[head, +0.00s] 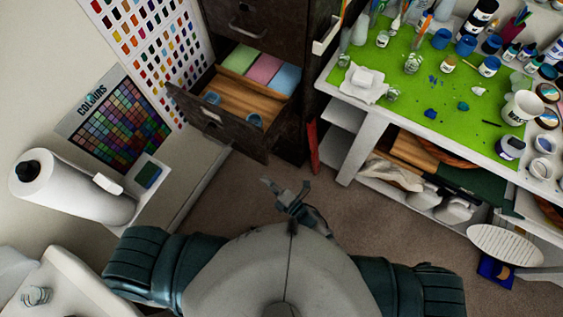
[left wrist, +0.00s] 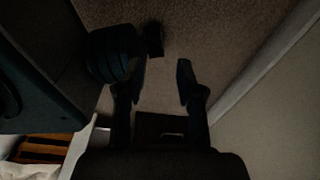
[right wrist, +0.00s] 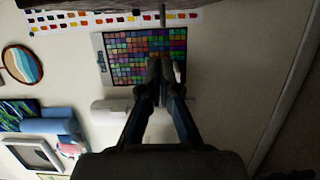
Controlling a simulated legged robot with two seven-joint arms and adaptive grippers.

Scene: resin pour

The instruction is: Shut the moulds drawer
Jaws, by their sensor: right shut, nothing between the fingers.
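The moulds drawer (head: 217,124) stands pulled out of the dark cabinet (head: 283,34) in the head view. Its wooden inside shows, with green, pink and blue blocks at the back and small blue round pieces near the front. My right gripper (head: 285,187) is in front of the drawer, below and right of its front panel in the picture, apart from it. In the right wrist view its fingers (right wrist: 162,68) are together and empty. My left gripper (left wrist: 162,70) shows in its wrist view with fingers apart and nothing between them; I cannot make it out in the head view.
A workbench (head: 345,92) with a green mat, bottles and jars stands at the right. A low white shelf (head: 178,174) with a paper roll (head: 75,192) runs at the left. A colour chart (head: 112,124) leans on the wall. Carpet (head: 235,192) is clear before the drawer.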

